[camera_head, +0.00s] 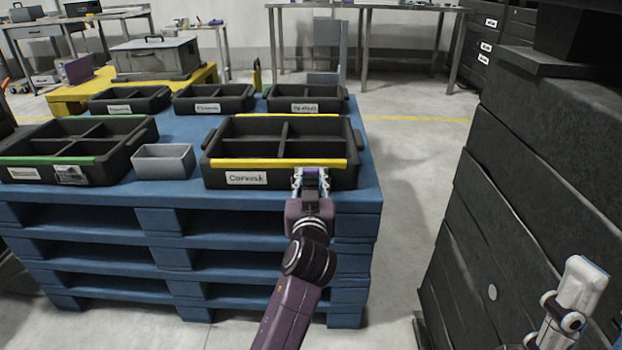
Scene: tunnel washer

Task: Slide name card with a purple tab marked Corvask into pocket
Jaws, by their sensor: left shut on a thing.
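A black divided tray (222,150) with a yellow strip along its front rim stands at the front right of the blue pallet stack. A white label reading Corvask (246,178) is on the left of its front face. My left gripper (311,176) is at the right part of that front face, shut on a small purple thing (312,171), which looks like the name card's tab. The rest of the card and any pocket there are hidden by the gripper. I cannot tell whether the card is in a pocket.
A small grey bin (164,162) stands left of the Corvask tray, beside a green-edged black tray (73,161). Several black trays stand behind. Dark stacked blocks (530,200) rise at the right. Floor between them and the blue pallets (160,195) is clear.

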